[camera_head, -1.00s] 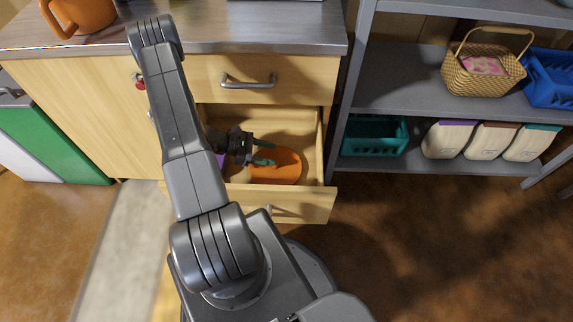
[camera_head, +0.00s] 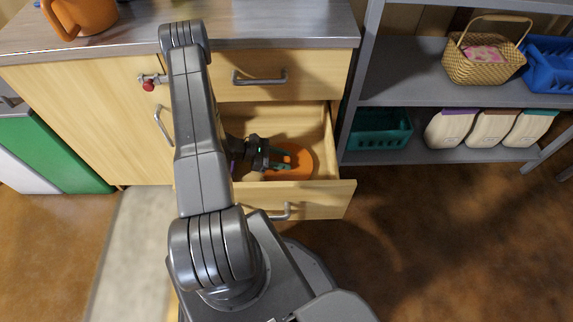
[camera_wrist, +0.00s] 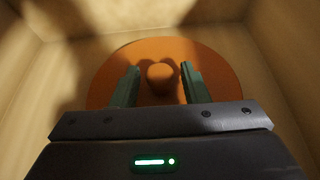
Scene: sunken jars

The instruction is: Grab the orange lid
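The orange lid (camera_head: 299,158) lies in the open lower drawer (camera_head: 300,196) of the wooden cabinet. In the wrist view the lid (camera_wrist: 215,68) is a round disc with a small knob (camera_wrist: 161,75) at its middle. My gripper (camera_head: 284,162) is down in the drawer over the lid. Its two green fingers (camera_wrist: 160,84) are apart, one on each side of the knob, with a gap on both sides. The fingers hide part of the lid, and I cannot tell whether their tips touch it.
Drawer walls stand close around my gripper. An orange mug (camera_head: 82,14) stands on the countertop above.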

